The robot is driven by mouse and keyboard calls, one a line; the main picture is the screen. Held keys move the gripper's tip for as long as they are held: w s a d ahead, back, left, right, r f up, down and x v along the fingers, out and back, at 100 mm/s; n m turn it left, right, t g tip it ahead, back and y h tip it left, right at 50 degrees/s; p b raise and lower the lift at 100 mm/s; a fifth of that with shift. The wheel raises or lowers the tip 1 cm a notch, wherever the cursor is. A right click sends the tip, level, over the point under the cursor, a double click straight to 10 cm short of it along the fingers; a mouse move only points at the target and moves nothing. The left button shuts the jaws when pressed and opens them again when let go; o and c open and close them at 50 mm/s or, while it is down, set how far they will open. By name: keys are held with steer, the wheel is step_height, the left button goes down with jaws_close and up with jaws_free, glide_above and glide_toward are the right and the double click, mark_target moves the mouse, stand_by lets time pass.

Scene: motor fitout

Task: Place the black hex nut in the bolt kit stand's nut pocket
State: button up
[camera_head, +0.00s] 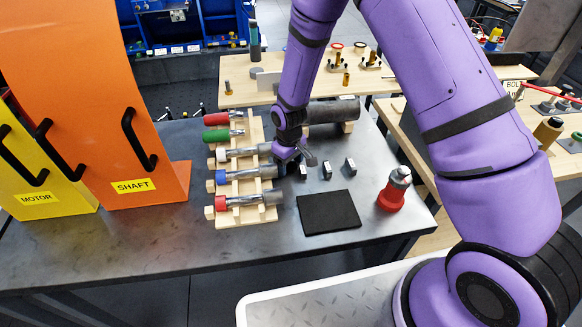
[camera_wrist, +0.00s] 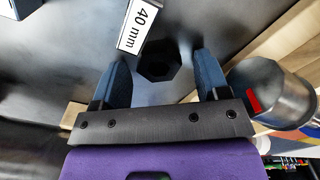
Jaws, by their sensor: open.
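The black hex nut (camera_wrist: 158,60) lies on the dark metal table top beside a white "40 mm" label. It sits between the two spread fingers of my gripper (camera_wrist: 160,80) in the wrist view, with a gap to each finger. My gripper is open and holds nothing. In the head view my gripper (camera_head: 300,158) is low over the table, just right of the shaft rack, and I cannot make out the nut there. A partly hidden label beginning "BOL" (camera_head: 513,87) shows on the right table; the stand's nut pocket cannot be made out.
A wooden rack (camera_head: 262,214) holds several coloured-end shafts, left of my gripper. A black mat (camera_head: 329,212) and a red-based metal piece (camera_head: 394,190) stand to the front right. An orange SHAFT panel (camera_head: 100,80) rises at left. A metal cylinder (camera_wrist: 272,90) is close beside the right finger.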

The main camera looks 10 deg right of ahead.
steer(key=c, duration=1.1)
steer(key=shift+r, duration=0.1)
steer(key=shift+c, duration=0.2)
